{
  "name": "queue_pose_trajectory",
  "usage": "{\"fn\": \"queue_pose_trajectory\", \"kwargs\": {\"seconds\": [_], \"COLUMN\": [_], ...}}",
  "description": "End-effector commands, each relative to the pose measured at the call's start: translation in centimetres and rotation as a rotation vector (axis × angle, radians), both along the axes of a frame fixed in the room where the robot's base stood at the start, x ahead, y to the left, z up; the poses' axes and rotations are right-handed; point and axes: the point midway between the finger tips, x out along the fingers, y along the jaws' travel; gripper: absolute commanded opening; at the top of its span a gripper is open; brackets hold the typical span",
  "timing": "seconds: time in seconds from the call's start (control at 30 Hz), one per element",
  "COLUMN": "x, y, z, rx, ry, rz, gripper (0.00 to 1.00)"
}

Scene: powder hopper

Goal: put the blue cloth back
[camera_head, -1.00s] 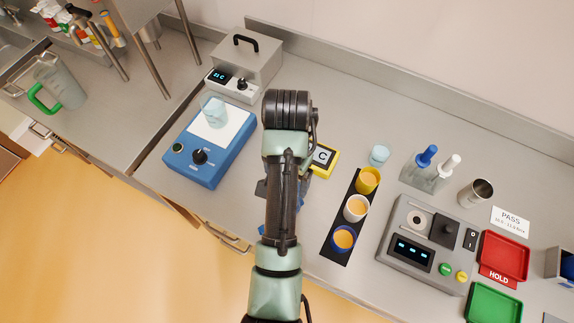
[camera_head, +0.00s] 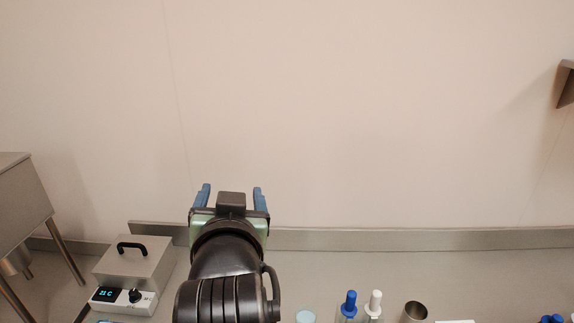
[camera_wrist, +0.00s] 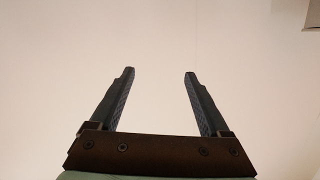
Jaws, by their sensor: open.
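My gripper (camera_head: 231,190) is raised in front of the plain wall, with its two blue fingers spread apart and pointing up in the head view. In the wrist view my gripper (camera_wrist: 158,75) is open and nothing is between its fingers. No blue cloth can be made out in either current view.
A metal box with a black handle (camera_head: 132,262) stands at the left of the counter. The wall (camera_head: 370,120) above is bare.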

Motion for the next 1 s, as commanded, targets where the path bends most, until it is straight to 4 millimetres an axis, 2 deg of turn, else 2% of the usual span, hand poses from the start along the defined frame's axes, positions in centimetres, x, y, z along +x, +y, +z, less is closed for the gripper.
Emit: {"fn": "queue_pose_trajectory", "kwargs": {"seconds": [0.03,0.1,0.2,0.3,0.4,0.5,0.6,0.9,0.93,1.0], "x": [-0.7,-2.3,-5.8,-9.7,-13.0,-15.1,-15.9,-15.9,-15.9,-15.9], "y": [-1.2,-2.8,-4.8,-6.4,-7.5,-8.0,-8.2,-8.2,-8.2,-8.2], "z": [3.2,8.2,14.3,18.9,21.7,23.2,23.9,23.9,23.9,23.9], "rx": [-0.001,-0.011,-0.032,-0.055,-0.074,-0.085,-0.091,-0.090,-0.089,-0.089], "ry": [-0.136,-0.322,-0.568,-0.770,-0.912,-0.993,-1.027,-1.027,-1.026,-1.026], "rz": [-0.018,-0.046,-0.091,-0.136,-0.173,-0.196,-0.204,-0.204,-0.203,-0.203], "gripper": [0.80,0.80,0.80,0.80,0.80,0.80,0.80,0.80,0.79,0.66]}}
